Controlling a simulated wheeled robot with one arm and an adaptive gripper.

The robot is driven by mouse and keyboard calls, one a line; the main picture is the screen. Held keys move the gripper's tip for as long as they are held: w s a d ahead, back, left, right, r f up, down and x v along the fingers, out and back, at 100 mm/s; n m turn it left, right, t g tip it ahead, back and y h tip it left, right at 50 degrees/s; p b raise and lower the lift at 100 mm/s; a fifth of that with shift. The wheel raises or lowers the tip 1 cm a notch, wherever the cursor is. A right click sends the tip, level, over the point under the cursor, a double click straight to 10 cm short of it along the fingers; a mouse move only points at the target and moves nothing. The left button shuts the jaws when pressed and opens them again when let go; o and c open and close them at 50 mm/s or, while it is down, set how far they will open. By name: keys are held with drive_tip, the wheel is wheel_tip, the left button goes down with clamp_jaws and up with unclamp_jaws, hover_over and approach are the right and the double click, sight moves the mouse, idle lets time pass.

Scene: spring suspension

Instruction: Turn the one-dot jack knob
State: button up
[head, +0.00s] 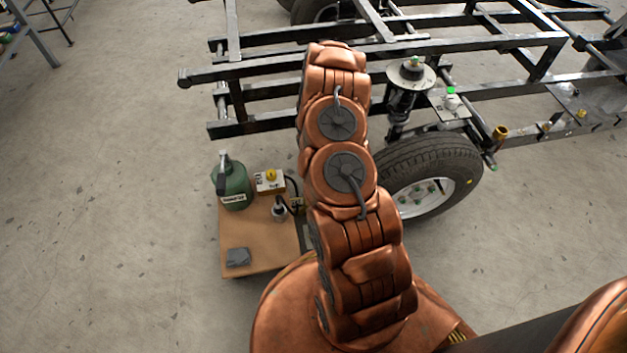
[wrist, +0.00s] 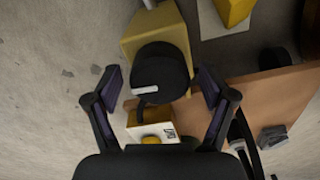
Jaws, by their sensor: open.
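My gripper (wrist: 159,78) is open in the wrist view, one finger on each side of a round black knob (wrist: 160,76). The knob has a short white bar on it and stands in front of a yellow body (wrist: 172,28). I see gaps between both fingers and the knob; how far it lies beyond the fingertips is unclear. No dot can be made out, so I cannot tell which knob it is. A white box with a yellow top (wrist: 151,140) shows lower down and also in the head view (head: 271,178). There my arm hides the gripper and the black knob.
A wooden board (head: 255,240) carries a green jug (head: 234,188), a small bottle (head: 280,211) and a grey block (head: 238,257). A tyre (head: 452,157) and dark frame rails (head: 270,47) lie right and beyond. Another yellow piece (wrist: 235,10) is at the wrist view's top right.

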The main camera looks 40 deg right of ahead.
wheel_tip(320, 180, up, 12)
idle(0.9)
idle(0.3)
